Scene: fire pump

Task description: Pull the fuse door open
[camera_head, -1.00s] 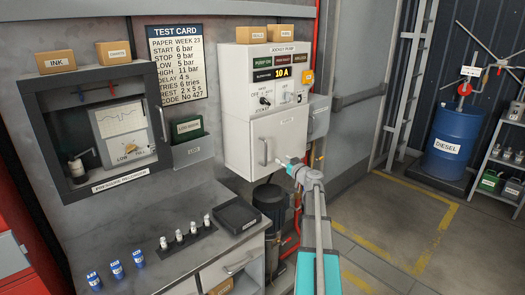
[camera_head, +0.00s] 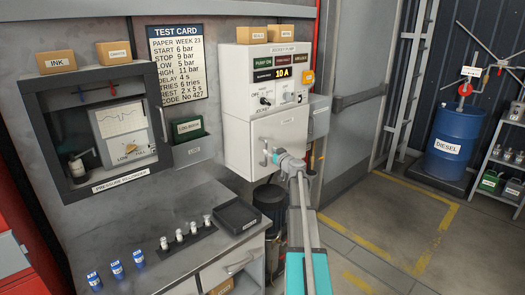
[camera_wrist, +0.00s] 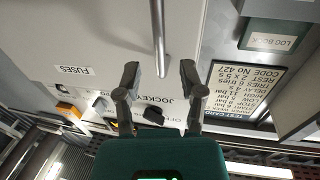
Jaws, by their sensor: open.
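The fuse door (camera_head: 278,135) is the white lower panel of the jockey pump cabinet and looks closed. Its metal bar handle (camera_head: 265,151) stands upright near the door's left edge. In the wrist view, which is upside down, the door (camera_wrist: 85,30) carries a FUSES label, and the handle (camera_wrist: 158,35) reaches down between my fingertips in the picture. My gripper (camera_wrist: 160,70) is open, with one finger on each side of the handle's end and no visible contact. In the head view my gripper (camera_head: 277,158) is at the handle and partly hides the door's lower part.
The cabinet's control panel (camera_head: 275,82) with switches is above the door. A green log book (camera_head: 189,128) in a wall holder is to its left. A black tray (camera_head: 238,215) lies on the bench below. The floor at right is open before a blue diesel drum (camera_head: 456,135).

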